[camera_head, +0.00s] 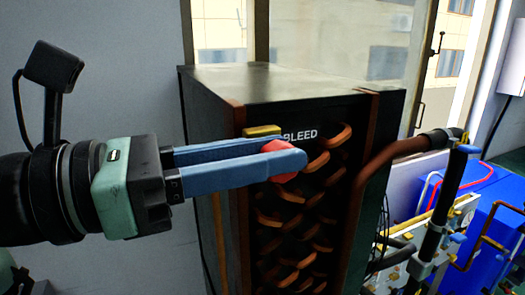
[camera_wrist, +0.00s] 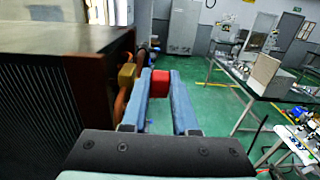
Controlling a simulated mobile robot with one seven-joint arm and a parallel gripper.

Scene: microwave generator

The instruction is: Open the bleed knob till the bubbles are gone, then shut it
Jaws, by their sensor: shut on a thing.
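The bleed knob (camera_head: 283,174) is red and sits at the upper front of a dark radiator-like unit, just below the white BLEED label (camera_head: 300,134). My gripper (camera_head: 290,160) comes in from the left with its blue fingers shut on the knob, which they partly hide. The wrist view shows the red knob (camera_wrist: 160,83) between the two fingertips (camera_wrist: 160,88). A brass fitting (camera_head: 262,131) is just above the fingers, and it also shows in the wrist view (camera_wrist: 127,76). I cannot make out any bubbles.
The dark unit (camera_head: 290,85) has copper bends (camera_head: 300,220) down its front. A copper pipe (camera_head: 393,160) leaves it to the right. A blue box (camera_head: 480,215) and pipework stand at right. The wrist view shows a table (camera_wrist: 255,90) and green floor (camera_wrist: 200,70).

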